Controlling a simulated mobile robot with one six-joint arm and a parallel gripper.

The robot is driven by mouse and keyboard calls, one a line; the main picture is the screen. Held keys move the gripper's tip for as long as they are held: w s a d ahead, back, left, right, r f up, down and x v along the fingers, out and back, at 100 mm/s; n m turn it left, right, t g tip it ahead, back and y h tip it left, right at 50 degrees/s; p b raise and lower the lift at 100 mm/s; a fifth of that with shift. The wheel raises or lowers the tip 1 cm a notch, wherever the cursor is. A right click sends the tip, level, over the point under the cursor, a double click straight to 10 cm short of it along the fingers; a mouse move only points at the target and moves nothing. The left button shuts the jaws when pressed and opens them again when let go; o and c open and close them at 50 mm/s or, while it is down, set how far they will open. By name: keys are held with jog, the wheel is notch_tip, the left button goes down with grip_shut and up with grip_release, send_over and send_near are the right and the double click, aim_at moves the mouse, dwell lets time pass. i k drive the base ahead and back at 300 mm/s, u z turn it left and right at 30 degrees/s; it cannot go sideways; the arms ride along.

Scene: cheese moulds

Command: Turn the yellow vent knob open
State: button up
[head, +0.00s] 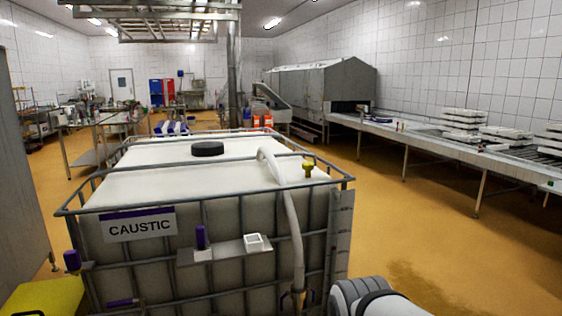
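The yellow vent knob (309,166) stands upright on the right part of the top of a white caged tank (160,180) labelled CAUSTIC. It is small in the head view, and I cannot tell its turn position. A pale hose (288,205) runs over the tank top just left of the knob and down the front. Nothing touches the knob. Part of my arm shows at the bottom edge, right of the tank and well below the knob. My gripper is not in view.
A grey cage rail (250,196) rings the tank top. A black lid (207,149) sits behind the knob to the left. A small shelf (225,250) juts from the tank front. A conveyor table (440,140) runs along the right; the ochre floor between is clear.

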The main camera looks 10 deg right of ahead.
aim_at(308, 166)
jog(key=u, duration=0.05)
jog(key=i, duration=0.95)
